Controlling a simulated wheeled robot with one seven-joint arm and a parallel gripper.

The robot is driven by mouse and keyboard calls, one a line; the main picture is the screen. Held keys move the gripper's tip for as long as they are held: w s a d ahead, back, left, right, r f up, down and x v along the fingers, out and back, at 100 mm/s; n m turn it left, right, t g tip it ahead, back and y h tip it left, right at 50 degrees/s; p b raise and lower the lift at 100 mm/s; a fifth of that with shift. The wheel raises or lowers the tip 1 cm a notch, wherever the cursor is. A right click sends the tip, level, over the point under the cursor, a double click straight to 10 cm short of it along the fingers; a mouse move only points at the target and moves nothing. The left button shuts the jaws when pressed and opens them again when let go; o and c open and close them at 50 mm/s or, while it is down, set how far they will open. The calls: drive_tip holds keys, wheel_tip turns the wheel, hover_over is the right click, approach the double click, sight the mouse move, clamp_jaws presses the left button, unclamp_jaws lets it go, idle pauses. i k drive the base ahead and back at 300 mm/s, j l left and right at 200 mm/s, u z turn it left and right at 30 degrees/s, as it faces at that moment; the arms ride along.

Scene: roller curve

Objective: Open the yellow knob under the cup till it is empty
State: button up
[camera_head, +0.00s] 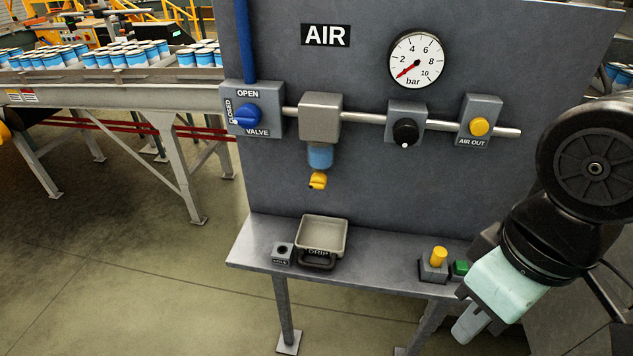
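The yellow knob (318,180) sits at the bottom of the blue translucent cup (320,156), which hangs under a grey block (320,117) on the air pipe. The cup looks blue through its wall; I cannot tell the exact liquid level. A grey tray marked DRIP (322,236) stands on the shelf below the knob, apart from it. My gripper (468,322) is at the lower right, in front of the shelf's right end and far from the knob. Its pale body points down and left. Its fingers are mostly hidden, so their opening does not show.
A blue valve knob (246,115), a black knob (405,131) and a yellow AIR OUT button (479,126) line the pipe. The gauge (416,59) hangs above. The shelf (385,262) holds a small socket block (283,253), a yellow button (439,257) and a green one (460,267).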

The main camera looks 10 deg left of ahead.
sight(318, 180)
drive_tip(key=u, duration=0.5)
drive_tip(key=k+l+u, duration=0.2)
drive_tip(key=u, duration=0.2)
drive_tip(key=k+l+u, duration=0.1)
drive_tip(key=u, duration=0.35)
drive_tip(key=k+u, duration=0.4)
drive_tip(key=i+l+z, duration=0.1)
drive_tip(key=i+l, duration=0.45)
